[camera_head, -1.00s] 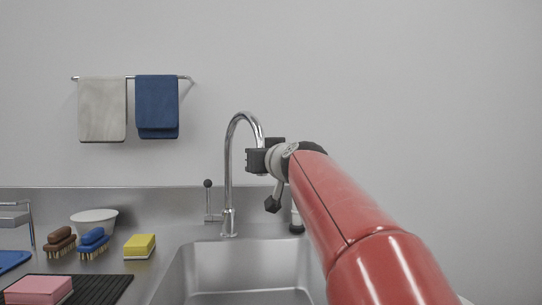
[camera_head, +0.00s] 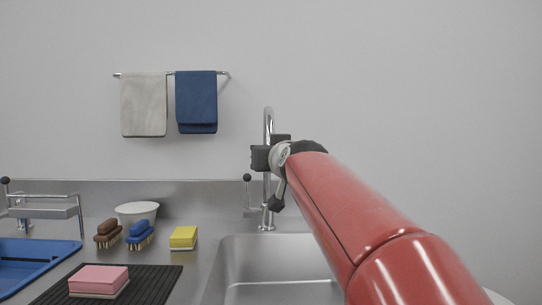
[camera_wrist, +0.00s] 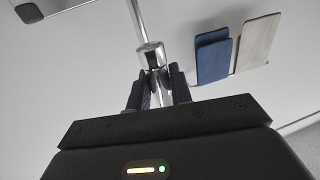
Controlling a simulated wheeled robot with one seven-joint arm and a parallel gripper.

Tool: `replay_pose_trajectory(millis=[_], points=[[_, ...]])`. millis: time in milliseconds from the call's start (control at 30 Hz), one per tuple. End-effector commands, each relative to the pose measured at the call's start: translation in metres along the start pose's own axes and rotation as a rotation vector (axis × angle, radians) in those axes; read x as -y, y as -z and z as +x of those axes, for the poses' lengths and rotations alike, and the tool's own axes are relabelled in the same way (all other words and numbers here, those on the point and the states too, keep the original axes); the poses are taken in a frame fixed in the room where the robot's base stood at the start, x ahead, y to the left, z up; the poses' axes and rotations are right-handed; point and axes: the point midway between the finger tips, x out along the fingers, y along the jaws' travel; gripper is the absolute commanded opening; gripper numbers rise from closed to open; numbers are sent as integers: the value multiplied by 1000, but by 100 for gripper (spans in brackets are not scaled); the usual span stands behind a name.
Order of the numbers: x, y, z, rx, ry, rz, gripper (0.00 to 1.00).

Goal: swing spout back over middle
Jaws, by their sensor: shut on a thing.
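The chrome faucet (camera_head: 268,200) stands behind the steel sink basin (camera_head: 280,250), with its lever (camera_head: 247,190) on the left. Its tall spout (camera_head: 268,118) looks narrow, its arch seen nearly end-on and pointing roughly toward me. My gripper (camera_head: 262,158) is at the spout's hanging end, which it partly hides in the head view. In the wrist view the spout's thicker end (camera_wrist: 152,56) sits between the two dark fingers of my gripper (camera_wrist: 158,82), which are shut on it.
Left of the basin are a yellow sponge (camera_head: 183,237), blue brush (camera_head: 140,235), brown brush (camera_head: 108,233), white bowl (camera_head: 137,212), and pink sponge (camera_head: 98,279) on a black mat (camera_head: 150,287). A blue tray (camera_head: 30,262) is far left. Towels (camera_head: 196,100) hang behind.

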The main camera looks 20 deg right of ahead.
Motion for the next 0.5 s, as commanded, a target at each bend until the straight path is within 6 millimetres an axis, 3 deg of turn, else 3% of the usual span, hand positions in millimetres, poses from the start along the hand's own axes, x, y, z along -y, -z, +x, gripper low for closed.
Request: replay_pose_trajectory(millis=[400,433,500], points=[[1,-1,1,3,3,0,0],[1,-1,1,3,3,0,25],[1,-1,1,3,2,0,34]])
